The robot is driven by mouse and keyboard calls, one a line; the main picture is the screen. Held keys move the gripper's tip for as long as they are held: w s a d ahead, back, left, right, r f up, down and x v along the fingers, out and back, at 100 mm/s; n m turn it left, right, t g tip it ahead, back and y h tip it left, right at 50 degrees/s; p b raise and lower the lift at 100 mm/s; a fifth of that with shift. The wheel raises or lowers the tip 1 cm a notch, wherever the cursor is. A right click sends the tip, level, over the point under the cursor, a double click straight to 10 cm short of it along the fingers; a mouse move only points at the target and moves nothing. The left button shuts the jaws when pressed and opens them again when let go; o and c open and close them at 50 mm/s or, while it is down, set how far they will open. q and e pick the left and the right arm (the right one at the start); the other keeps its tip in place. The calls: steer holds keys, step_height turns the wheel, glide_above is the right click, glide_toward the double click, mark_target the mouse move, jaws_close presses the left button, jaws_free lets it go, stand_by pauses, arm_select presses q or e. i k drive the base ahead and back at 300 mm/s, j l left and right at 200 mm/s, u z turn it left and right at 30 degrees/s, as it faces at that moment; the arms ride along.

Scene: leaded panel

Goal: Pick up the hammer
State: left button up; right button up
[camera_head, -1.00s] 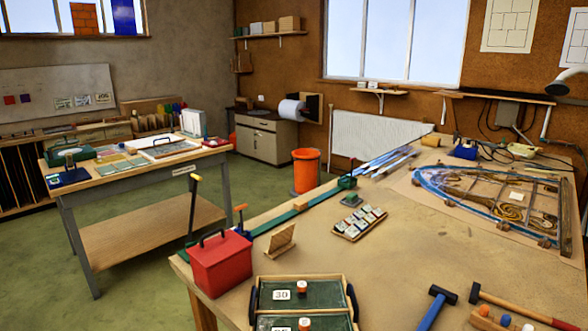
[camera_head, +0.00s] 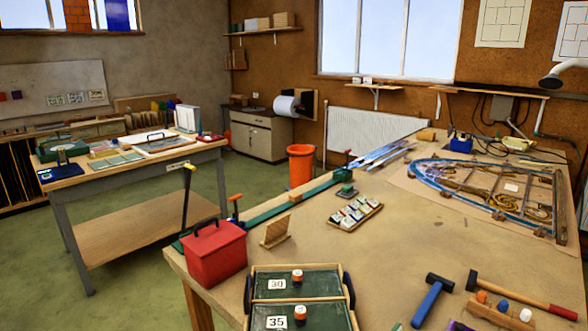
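Two hammers lie at the front right of the workbench (camera_head: 400,240). One hammer (camera_head: 432,298) has a blue handle and a dark head pointing away from me. The other hammer (camera_head: 520,297) has a dark head at its left end and a wooden handle that turns red towards the right. The two lie apart from each other. Neither of my grippers is in view.
A wooden block with coloured knobs (camera_head: 500,313) sits just below the red-handled hammer. A green tray numbered 30 and 35 (camera_head: 297,300), a red toolbox (camera_head: 215,253) and a card rack (camera_head: 355,214) stand to the left. The leaded panel (camera_head: 490,192) lies behind. The bench middle is clear.

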mark_target(472, 281)
steer(key=z, duration=1.4)
steer(key=l+u, duration=0.1)
steer(key=l, duration=1.2)
steer(key=i+l+u, duration=0.1)
steer(key=l, duration=0.25)
steer(key=i+l+u, duration=0.1)
steer(key=l, duration=0.25)
steer(key=i+l+u, duration=0.1)
steer(key=i+l, duration=0.15)
steer(key=l, duration=0.15)
steer(key=i+l+u, duration=0.1)
steer(key=l, duration=0.25)
steer(key=i+l, duration=0.15)
steer(key=l, duration=0.25)
steer(key=i+l+u, duration=0.15)
steer(key=i, duration=0.4)
steer(key=i+l+u, duration=0.15)
steer(key=i+l, duration=0.15)
steer(key=i, duration=0.2)
steer(key=i+l+u, duration=0.15)
steer(key=i+l, duration=0.15)
steer(key=i, duration=0.2)
steer(key=u, duration=1.35)
steer(key=k+l+z, duration=0.15)
steer(key=l, duration=0.2)
steer(key=k+l+z, duration=0.1)
steer(key=l, duration=0.25)
